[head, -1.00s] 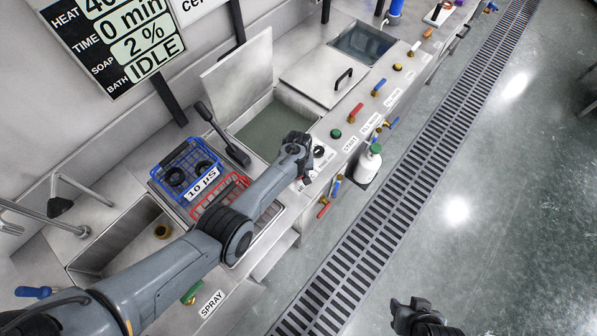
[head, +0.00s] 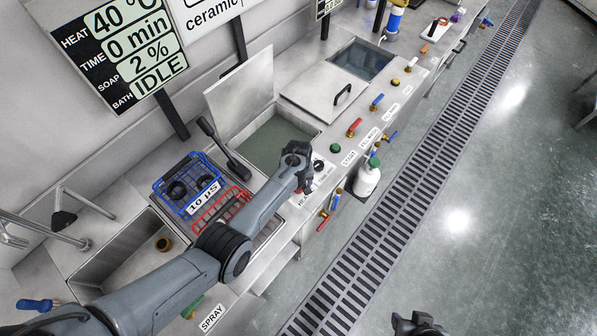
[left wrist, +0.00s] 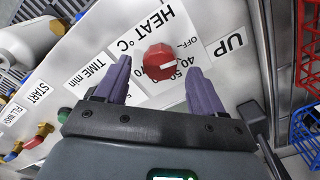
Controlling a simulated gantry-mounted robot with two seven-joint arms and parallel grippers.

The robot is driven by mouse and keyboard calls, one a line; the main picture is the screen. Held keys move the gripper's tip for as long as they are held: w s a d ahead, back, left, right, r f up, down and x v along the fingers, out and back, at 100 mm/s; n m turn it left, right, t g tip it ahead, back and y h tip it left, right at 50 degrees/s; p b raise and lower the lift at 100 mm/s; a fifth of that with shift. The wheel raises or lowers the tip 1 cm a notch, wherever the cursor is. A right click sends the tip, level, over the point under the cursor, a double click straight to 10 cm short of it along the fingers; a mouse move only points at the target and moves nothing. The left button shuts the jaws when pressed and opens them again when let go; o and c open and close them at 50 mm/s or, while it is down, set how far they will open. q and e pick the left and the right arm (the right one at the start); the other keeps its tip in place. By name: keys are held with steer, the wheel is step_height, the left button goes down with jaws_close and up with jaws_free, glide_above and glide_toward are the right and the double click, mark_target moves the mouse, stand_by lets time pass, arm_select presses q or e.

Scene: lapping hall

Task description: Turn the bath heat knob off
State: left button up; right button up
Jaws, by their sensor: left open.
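The red heat knob (left wrist: 158,62) sits on the white HEAT °C dial plate (left wrist: 147,33) in the left wrist view. Its white mark points right, toward the 40 on the scale; OFF is printed above that. My left gripper (left wrist: 158,74) is open, with one purple-grey finger on each side of the knob; I cannot tell if they touch it. In the head view my left gripper (head: 300,178) is over the panel edge by the bath and mostly hides the knob. My right gripper (head: 418,324) is cut off at the bottom edge.
The display (head: 125,45) reads HEAT 40 °C, TIME 0 min, SOAP 2 %, BATH IDLE. A black knob (head: 318,166), a green button (head: 335,148) and valve handles line the panel. The bath (head: 270,140) is open. A blue basket (head: 163,187) and red basket (head: 205,222) are nearby.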

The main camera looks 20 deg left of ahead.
arm_select(q)
step_height(320, 180, up, 7)
steer(key=p, duration=0.1)
steer(key=shift+r, duration=0.1)
stand_by(0.4)
